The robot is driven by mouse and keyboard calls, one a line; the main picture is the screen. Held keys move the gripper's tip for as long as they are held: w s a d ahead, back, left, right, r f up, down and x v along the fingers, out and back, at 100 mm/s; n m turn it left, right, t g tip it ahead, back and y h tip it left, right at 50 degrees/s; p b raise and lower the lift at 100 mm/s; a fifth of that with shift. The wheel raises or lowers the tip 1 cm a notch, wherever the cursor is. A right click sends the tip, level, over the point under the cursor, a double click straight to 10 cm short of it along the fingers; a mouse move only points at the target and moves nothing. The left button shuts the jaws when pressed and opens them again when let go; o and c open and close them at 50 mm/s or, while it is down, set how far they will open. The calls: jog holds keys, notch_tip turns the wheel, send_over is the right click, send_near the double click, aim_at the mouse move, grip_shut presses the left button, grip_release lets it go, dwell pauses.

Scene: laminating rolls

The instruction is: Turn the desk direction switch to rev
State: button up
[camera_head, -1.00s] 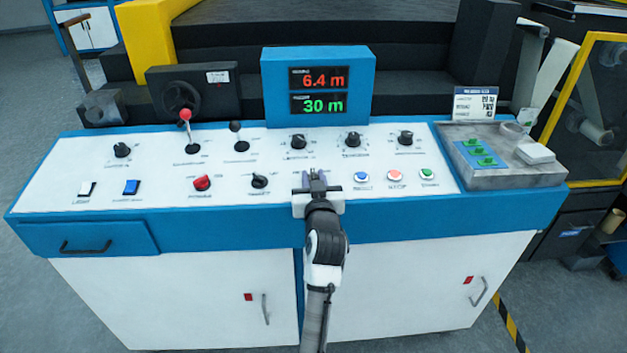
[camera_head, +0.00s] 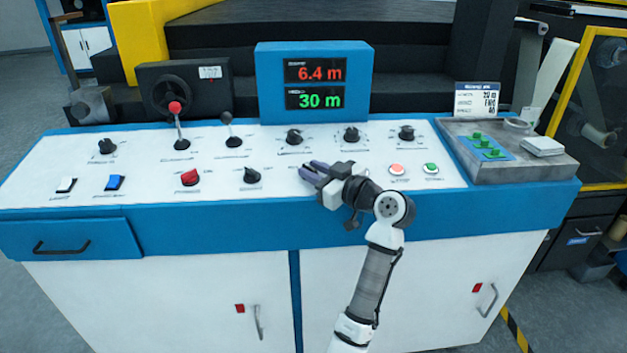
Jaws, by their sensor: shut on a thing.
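My gripper (camera_head: 309,168) is low over the front row of the white control panel (camera_head: 60,165), right of a black knob (camera_head: 251,175). Its purple-grey fingers point left and are shut on a control that they hide; by its place in the row it is likely the direction switch. The switch's pointer and its labels are hidden or too small to read, so I cannot tell its setting. My wrist covers the panel between the fingers and the red button (camera_head: 397,169).
A red knob (camera_head: 190,178) and two levers (camera_head: 179,125) stand left of my gripper. Several black knobs, one here (camera_head: 294,137), line the row behind it. A display box (camera_head: 314,82) rises at the back. A green button (camera_head: 431,168) and grey tray (camera_head: 520,173) are right.

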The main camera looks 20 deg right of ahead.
jog(key=shift+d+f+n+g+y, duration=0.1)
jog(key=shift+n+g+y, duration=0.3)
jog(key=shift+n+y, duration=0.1)
jog(key=o, duration=0.7)
jog(key=shift+c, duration=0.2)
jog(key=shift+s+b, duration=0.1)
jog(key=shift+b, duration=0.2)
jog(key=b+v, duration=0.2)
jog(key=v, duration=1.1)
jog(key=shift+s+d, duration=0.2)
jog(key=shift+s, duration=0.05)
